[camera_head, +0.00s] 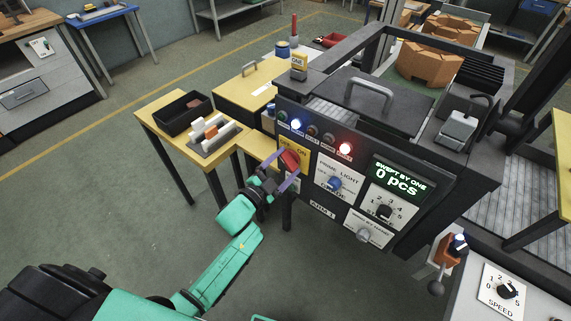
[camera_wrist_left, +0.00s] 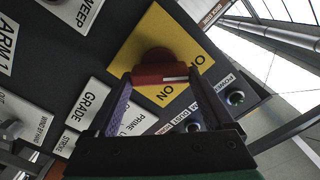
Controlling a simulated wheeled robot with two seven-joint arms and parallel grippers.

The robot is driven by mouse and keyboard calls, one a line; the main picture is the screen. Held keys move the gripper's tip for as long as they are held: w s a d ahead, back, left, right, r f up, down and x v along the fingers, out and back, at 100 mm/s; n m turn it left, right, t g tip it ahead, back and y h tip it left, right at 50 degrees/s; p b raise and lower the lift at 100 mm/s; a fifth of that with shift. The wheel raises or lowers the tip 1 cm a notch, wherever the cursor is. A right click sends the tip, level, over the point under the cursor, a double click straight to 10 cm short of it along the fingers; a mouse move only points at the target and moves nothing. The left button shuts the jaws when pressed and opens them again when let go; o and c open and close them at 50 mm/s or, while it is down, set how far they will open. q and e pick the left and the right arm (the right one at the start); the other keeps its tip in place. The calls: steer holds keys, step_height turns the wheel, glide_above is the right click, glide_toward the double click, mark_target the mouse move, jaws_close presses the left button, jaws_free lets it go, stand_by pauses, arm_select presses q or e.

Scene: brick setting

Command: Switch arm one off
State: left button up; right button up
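The ARM 1 control panel (camera_head: 322,209) is the dark front of the machine in the head view. Its red rotary switch (camera_head: 289,160) sits on a yellow OFF/ON plate (camera_head: 304,164). In the left wrist view the red switch (camera_wrist_left: 165,72) shows its bar lying across the space between the fingertips. My left gripper (camera_head: 281,177) is open, with one finger at each end of the bar; I cannot tell if they touch it. The fingers also show in the left wrist view (camera_wrist_left: 163,78). My right gripper is not in view.
A blue lamp (camera_head: 296,124) and a red lamp (camera_head: 345,149) are lit above. A blue knob (camera_head: 334,183), a numbered dial (camera_head: 385,212) and a "0 pcs" display (camera_head: 397,182) sit to the right. A yellow table (camera_head: 163,124) with a black bin stands left.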

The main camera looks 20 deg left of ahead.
arm_select(q)
steer(key=shift+o, duration=0.6)
steer(key=shift+s+f, duration=0.1)
steer(key=shift+s, duration=0.05)
steer(key=b+v, duration=0.2)
steer(key=v, duration=1.2)
steer(key=shift+s, duration=0.15)
steer(key=s+a+f+n+g+y, duration=0.2)
steer(key=s+f+g, duration=0.1)
steer(key=f, duration=0.7)
steer(key=s+a+f+n+g+y, duration=0.2)
steer(key=s+f+n, duration=0.1)
steer(key=f, duration=0.8)
steer(key=s+a+f+n+g+y, duration=0.2)
steer(key=s+f+g, duration=0.1)
steer(key=f, duration=0.7)
steer(key=s+f+n+g, duration=0.2)
steer(key=s+f, duration=0.4)
steer(key=s, duration=0.4)
steer(key=s+f+n+g, duration=0.1)
steer(key=s+f+g, duration=0.4)
steer(key=s, duration=0.5)
step_height(320, 180, down, 2)
steer(key=shift+a+f+n+g+y, duration=0.1)
steer(key=shift+a+n+g+y, duration=0.2)
steer(key=shift+n+y, duration=0.1)
